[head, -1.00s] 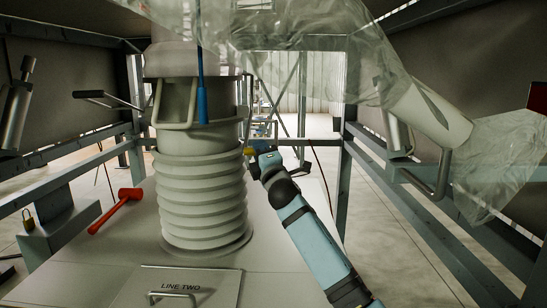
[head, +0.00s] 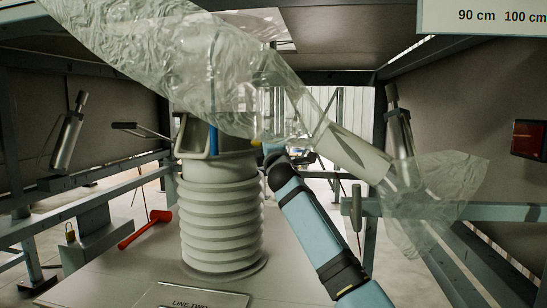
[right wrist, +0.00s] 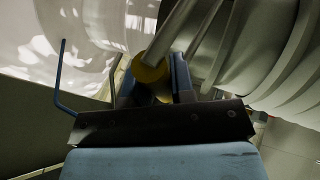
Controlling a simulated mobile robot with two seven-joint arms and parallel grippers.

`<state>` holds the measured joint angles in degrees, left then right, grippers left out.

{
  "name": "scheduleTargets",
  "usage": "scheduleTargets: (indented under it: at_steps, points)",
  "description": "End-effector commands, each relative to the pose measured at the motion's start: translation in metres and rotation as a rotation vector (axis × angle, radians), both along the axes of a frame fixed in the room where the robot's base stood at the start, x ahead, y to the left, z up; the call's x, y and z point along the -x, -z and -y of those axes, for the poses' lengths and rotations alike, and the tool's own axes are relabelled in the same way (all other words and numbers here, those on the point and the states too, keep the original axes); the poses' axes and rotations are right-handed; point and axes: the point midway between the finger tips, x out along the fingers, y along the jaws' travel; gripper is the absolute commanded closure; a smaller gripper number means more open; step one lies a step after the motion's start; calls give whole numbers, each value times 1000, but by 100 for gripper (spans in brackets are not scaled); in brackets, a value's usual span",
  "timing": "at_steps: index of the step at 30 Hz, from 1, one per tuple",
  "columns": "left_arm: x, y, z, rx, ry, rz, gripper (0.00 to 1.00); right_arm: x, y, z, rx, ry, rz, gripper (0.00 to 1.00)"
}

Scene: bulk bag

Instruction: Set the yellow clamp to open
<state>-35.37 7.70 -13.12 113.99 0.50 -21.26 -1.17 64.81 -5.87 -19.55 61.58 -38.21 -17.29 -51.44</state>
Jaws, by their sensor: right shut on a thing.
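The yellow end of the clamp (head: 255,143) shows as a small spot on the right side of the grey ribbed column (head: 222,215), just below the clear plastic sheet. In the right wrist view the yellow part (right wrist: 152,74) is a rounded end on a pale metal bar. My right gripper (head: 268,150) is shut on it, with dark fingers on either side. The sheet and column hide most of the clamp, so I cannot tell its setting. My left gripper is not in view.
The clear plastic sheet (head: 150,65) hangs across the column's upper part and around a grey tube (head: 350,150) at the right. Frame rails stand on both sides.

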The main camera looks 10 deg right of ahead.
Motion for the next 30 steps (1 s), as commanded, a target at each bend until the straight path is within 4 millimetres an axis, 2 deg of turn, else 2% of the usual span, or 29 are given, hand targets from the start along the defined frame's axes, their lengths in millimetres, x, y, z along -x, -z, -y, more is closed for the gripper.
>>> scheduleTargets:
  at_steps: [1, 3, 9, 28, 29, 30]
  points:
    - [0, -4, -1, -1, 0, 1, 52, -3, -13, 0, 1, 0, 5, 100]
    - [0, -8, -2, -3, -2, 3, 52, -8, -23, 0, 1, 1, 5, 100]
    - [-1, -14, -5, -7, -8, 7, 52, -16, -40, 2, 1, 0, 4, 100]
    - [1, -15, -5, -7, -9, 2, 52, -20, -50, 3, 0, -1, 7, 100]
    - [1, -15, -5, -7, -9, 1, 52, -20, -50, 3, 0, 0, 7, 72]
    - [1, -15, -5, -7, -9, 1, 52, -19, -50, 3, 0, 0, 7, 63]
